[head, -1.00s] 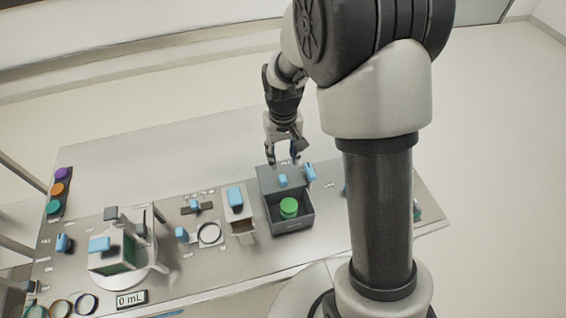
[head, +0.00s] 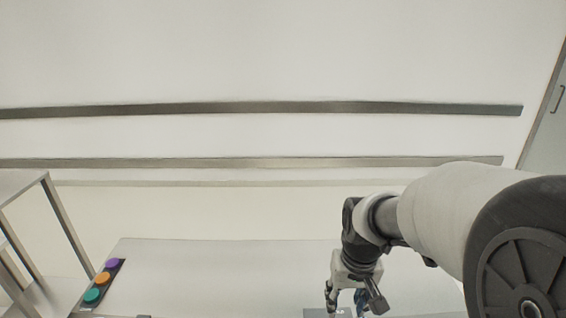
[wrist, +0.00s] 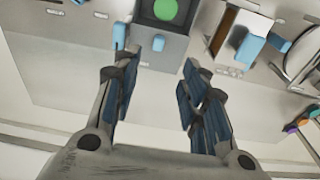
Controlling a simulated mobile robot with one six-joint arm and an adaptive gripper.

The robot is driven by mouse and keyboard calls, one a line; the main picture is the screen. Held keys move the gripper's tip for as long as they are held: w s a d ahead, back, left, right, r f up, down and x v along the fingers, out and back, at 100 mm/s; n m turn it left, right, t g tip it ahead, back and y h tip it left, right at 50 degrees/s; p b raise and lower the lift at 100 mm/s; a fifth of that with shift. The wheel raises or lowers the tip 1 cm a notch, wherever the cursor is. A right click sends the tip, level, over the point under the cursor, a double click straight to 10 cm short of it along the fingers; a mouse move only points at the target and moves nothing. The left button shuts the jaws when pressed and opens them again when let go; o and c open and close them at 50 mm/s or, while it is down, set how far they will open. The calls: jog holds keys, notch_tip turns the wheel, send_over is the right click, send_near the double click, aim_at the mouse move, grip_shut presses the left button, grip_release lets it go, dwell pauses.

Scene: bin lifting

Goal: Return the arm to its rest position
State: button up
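My gripper (wrist: 155,65) is open and empty in the wrist view, its two blue-padded fingers spread apart. The gripper (head: 346,300) also shows at the bottom of the head view, hanging down from my bent arm over the table. In the wrist view, a grey bin (wrist: 176,45) with a round green piece (wrist: 165,9) inside stands beyond the fingertips. I cannot tell the gripper's exact height above the table.
The pale table (head: 220,270) has clear space left of my arm. A strip of coloured buttons (head: 103,281) lies at its left edge, near a shelf frame (head: 70,225). Other blue-handled fixtures (wrist: 240,38) stand right of the bin in the wrist view. A wall is behind.

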jog(key=s+r+t+b, duration=0.2)
jog(key=s+b, duration=0.5)
jog(key=s, duration=1.1)
jog(key=shift+r+t, duration=0.3)
jog(key=shift+t, duration=0.4)
